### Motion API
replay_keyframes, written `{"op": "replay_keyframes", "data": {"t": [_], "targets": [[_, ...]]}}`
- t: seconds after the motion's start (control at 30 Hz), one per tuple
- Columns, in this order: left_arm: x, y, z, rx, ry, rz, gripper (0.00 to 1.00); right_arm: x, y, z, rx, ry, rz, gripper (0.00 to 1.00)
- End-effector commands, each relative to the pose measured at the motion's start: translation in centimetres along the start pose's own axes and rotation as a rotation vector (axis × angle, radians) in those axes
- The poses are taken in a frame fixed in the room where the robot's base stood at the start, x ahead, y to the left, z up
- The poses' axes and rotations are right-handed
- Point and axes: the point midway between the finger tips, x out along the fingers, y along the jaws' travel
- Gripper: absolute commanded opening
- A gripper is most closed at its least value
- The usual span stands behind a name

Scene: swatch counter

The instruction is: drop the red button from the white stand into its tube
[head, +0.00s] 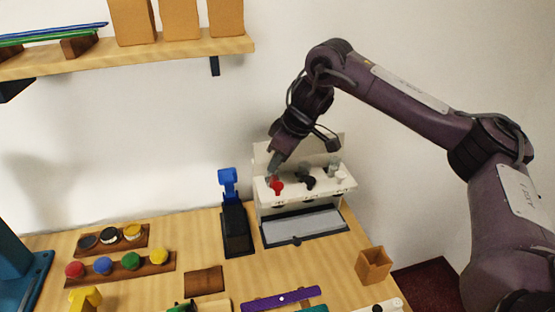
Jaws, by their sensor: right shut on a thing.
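The white stand (262,196) is at the back of the counter, with a tall back panel and a shelf. My right gripper (273,174) reaches down to the left end of this shelf, shut on a small red piece (277,185), which looks like the red button. The red piece is at the shelf's front edge; I cannot tell whether it still touches the stand. A black piece (306,179) and a clear grey piece (335,169) are further right on the shelf. No tube can be made out clearly. My left gripper is not in view.
A blue-topped black device (236,228) stands close left of the stand. A grey tray (303,226) lies under the shelf. A wooden rack (157,264) holds several coloured knobs at the left. An open wooden box (373,266) is at the right. A wall shelf (150,53) hangs upper left.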

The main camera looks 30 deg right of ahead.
Motion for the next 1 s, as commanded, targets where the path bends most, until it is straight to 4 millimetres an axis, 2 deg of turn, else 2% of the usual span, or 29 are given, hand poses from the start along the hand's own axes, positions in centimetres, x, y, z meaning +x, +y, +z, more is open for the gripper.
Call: {"op": "replay_keyframes", "data": {"t": [0.4,0.43,0.6,0.87,1.0], "targets": [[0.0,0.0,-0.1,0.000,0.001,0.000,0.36,0.0,0.0,0.0,0.000,0.000,0.000,0.00],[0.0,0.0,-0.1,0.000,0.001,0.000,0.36,0.0,0.0,0.0,0.000,0.000,0.000,0.19],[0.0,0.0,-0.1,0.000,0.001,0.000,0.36,0.0,0.0,0.0,0.000,0.000,0.000,0.41],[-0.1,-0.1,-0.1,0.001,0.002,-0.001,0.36,-0.2,0.0,-0.1,0.000,0.001,0.001,0.42],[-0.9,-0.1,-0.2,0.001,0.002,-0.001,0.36,-2.0,0.1,-0.2,-0.002,0.003,0.003,0.42]]}}
